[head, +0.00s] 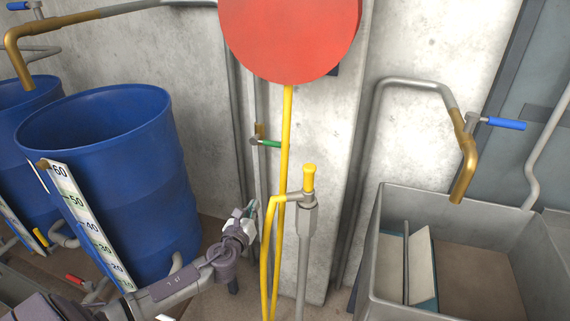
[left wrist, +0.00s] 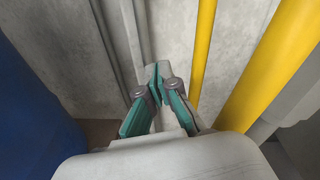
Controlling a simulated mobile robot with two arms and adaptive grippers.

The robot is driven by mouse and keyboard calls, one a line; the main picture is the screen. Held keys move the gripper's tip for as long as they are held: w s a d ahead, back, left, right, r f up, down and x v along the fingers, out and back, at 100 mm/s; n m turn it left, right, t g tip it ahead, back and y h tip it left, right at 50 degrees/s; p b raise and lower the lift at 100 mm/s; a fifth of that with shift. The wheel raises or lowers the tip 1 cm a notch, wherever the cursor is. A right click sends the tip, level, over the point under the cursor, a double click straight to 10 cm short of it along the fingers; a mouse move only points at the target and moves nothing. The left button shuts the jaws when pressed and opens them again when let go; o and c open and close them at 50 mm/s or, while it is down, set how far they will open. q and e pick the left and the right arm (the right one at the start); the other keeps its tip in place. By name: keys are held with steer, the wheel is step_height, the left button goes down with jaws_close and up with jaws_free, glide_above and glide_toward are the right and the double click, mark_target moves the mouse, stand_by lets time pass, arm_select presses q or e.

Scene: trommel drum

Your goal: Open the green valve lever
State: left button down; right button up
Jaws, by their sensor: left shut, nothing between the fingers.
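The green valve lever (head: 268,143) sits on a thin grey vertical pipe against the concrete wall, near the middle of the head view. It points right, close to horizontal, and its end reaches the yellow pole. My left gripper (head: 251,206) is below and slightly left of the lever, apart from it. In the left wrist view its fingers (left wrist: 158,72) are together and hold nothing. The lever is not visible in the left wrist view. My right gripper is not in view.
A yellow pole (head: 286,150) with a red disc (head: 290,38) stands just right of the lever. A grey post with a yellow handle (head: 309,178) is close by. A blue barrel (head: 120,150) stands left, a grey basin (head: 378,240) right.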

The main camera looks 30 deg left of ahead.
mark_target(276, 144)
arm_select(q)
step_height(276, 144, up, 7)
steer(key=w+d+m+t, duration=0.2)
steer(key=m, duration=0.1)
steer(key=w+a+r+p, duration=0.2)
steer(key=w+r, duration=0.1)
steer(key=w, duration=0.6)
steer(key=shift+w+r+p, duration=0.35)
steer(key=shift+r, duration=0.05)
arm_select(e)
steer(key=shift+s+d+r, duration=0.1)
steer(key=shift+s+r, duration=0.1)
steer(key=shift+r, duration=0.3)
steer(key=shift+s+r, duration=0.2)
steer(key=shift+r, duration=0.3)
